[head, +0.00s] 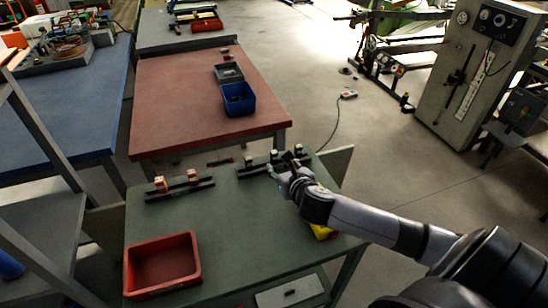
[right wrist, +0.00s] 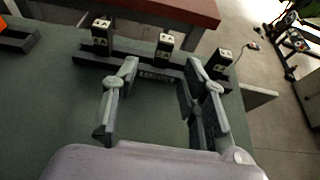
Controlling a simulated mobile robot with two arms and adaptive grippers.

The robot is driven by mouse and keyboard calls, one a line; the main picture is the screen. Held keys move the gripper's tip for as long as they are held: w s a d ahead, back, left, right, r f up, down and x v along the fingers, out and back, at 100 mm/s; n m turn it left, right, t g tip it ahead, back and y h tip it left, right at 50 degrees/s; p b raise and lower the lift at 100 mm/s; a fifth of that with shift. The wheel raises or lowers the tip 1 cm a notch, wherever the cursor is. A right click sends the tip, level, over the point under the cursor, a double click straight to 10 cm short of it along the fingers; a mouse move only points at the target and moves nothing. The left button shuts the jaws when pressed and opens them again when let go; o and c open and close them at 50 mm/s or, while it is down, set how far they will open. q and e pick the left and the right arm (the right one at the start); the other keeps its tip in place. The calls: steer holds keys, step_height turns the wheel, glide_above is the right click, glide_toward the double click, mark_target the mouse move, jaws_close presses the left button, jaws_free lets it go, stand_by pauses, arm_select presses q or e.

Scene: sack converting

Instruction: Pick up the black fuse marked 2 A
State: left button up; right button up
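Black fuses with pale tops stand in a dark rack (right wrist: 130,57) at the far edge of the green table. The right wrist view shows a left fuse (right wrist: 102,36), a middle fuse (right wrist: 164,46) and a right fuse (right wrist: 220,62). Their markings are too small to read, so I cannot tell which is 2 A. My right gripper (right wrist: 162,68) is open and empty, its fingers pointing at the rack, with the middle fuse just beyond the gap between the tips. In the head view the right gripper (head: 281,168) partly hides the rack. My left gripper is out of view.
A second rack (head: 180,191) with orange-red fuses stands to the left on the green table (head: 235,230). A red bin (head: 162,264) sits at the front left, and a yellow object (head: 324,232) is partly behind my arm. The table's middle is clear.

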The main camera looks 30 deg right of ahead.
mark_target(275, 158)
steer(key=x, duration=0.5)
steer(key=shift+w+d+r, duration=0.2)
steer(key=shift+d+r, duration=0.05)
steer(key=shift+r, duration=0.05)
jaws_close()
